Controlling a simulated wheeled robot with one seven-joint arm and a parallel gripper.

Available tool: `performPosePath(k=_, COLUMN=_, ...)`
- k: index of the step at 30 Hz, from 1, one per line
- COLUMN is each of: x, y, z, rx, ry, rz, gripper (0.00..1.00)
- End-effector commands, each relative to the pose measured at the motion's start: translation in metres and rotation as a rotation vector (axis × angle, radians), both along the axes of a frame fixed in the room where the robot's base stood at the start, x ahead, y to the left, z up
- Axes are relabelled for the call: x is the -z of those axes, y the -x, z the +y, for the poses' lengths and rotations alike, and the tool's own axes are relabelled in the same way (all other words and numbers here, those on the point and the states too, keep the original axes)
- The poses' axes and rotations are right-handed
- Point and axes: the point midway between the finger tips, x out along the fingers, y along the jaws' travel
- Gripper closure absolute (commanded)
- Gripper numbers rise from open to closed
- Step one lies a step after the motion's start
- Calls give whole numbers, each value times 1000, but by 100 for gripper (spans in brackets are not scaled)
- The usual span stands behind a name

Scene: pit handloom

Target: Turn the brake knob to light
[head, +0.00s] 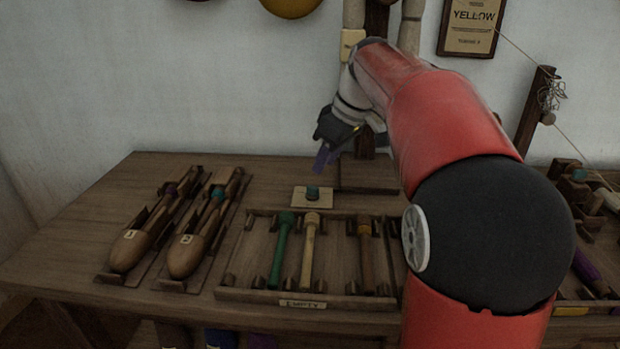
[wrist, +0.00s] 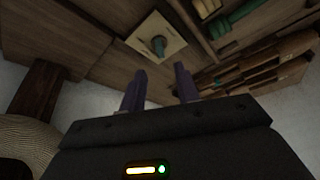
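My gripper (head: 322,158) hangs above the back of the wooden bench in the head view. In the wrist view its two purple fingers (wrist: 158,88) stand apart with nothing between them. No light marking can be read on the plate. I cannot tell for certain that this piece is the brake knob.
A tray (head: 232,294) labelled EMPTY holds several bobbins in front of the plate. Two numbered wooden shuttles (head: 140,240) (head: 196,243) lie at left. A post (head: 535,110) with tangled thread stands at right. The bench's back left (head: 150,172) is clear.

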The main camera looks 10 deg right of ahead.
Motion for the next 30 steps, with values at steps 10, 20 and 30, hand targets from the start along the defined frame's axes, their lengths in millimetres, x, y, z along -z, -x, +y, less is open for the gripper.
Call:
performPosePath(k=10, x=49, y=-15, z=14, rx=-5, ry=0, rz=2, gripper=68)
performPosePath(k=20, x=70, y=-22, z=19, rx=-2, ry=1, rz=1, gripper=68)
performPosePath(k=30, x=69, y=-22, z=19, rx=-2, ry=1, rz=-1, gripper=88)
